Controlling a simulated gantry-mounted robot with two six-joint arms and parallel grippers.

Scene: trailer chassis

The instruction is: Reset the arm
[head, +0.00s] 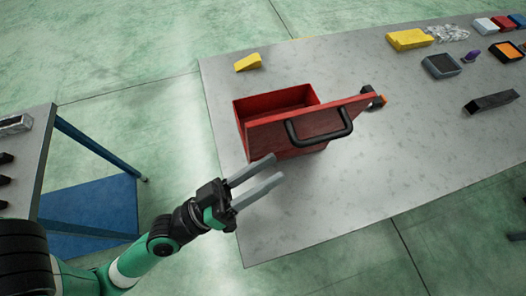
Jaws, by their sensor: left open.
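My left gripper (264,179) is at the end of the green arm that comes in from the lower left. Its two grey fingers are apart, with nothing between them. It is over the left edge of the grey table (340,195), in front of and to the left of a red box (265,142). The red box has an open top and a black handle (320,127) on its front panel. The fingers look close to the box's lower left corner; I cannot tell if they touch it. My right gripper is not in view.
A yellow wedge (248,62) lies behind the box. A dark bar (491,102), a grey block (441,65) and a yellow block (409,39) lie to the right. Another table (38,150) stands at left.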

